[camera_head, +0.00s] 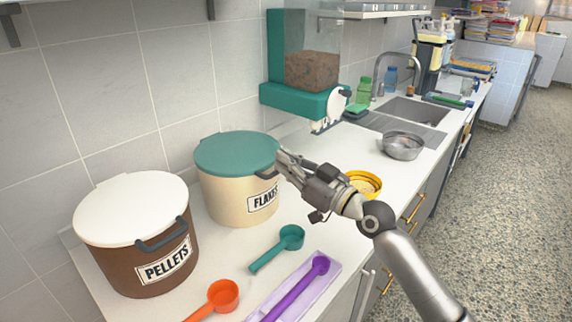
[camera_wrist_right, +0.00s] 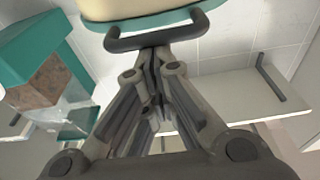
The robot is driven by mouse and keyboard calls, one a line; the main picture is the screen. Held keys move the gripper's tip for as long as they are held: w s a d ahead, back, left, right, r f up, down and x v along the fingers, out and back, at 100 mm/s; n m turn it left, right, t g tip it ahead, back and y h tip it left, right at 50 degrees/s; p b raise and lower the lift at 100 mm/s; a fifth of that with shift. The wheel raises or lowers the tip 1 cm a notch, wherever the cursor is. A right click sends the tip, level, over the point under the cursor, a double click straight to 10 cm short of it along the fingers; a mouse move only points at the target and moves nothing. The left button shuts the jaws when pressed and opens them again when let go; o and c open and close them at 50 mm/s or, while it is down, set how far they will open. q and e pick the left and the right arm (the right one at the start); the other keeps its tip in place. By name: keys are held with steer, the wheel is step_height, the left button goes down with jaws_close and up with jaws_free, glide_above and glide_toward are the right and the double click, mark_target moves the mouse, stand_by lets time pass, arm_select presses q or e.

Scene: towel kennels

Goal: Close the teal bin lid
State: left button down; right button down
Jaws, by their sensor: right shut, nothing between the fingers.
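The cream bin (camera_head: 224,200) labelled FLAKES stands on the counter with its teal lid (camera_head: 236,152) lying flat across its top. No gap shows under the lid from here. A dark handle (camera_head: 267,172) sits at the bin's front right, just under the lid. My right gripper (camera_head: 282,160) is shut and empty, its tips close to the lid's right edge and the handle. The right wrist view shows the gripper (camera_wrist_right: 152,68) with its fingers together just by the handle (camera_wrist_right: 156,38); contact cannot be told. The lid's teal edge (camera_wrist_right: 150,20) also shows there. My left gripper is not in view.
A brown PELLETS bin (camera_head: 140,262) with a white lid stands nearer. A teal scoop (camera_head: 290,237), a purple scoop in a tray (camera_head: 336,268) and an orange scoop (camera_head: 222,295) lie in front. A teal dispenser (camera_head: 300,100), yellow bowl (camera_head: 364,183) and metal bowl (camera_head: 403,146) are beyond.

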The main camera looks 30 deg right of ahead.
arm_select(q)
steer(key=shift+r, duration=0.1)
arm_select(e)
steer(key=shift+f, duration=0.2)
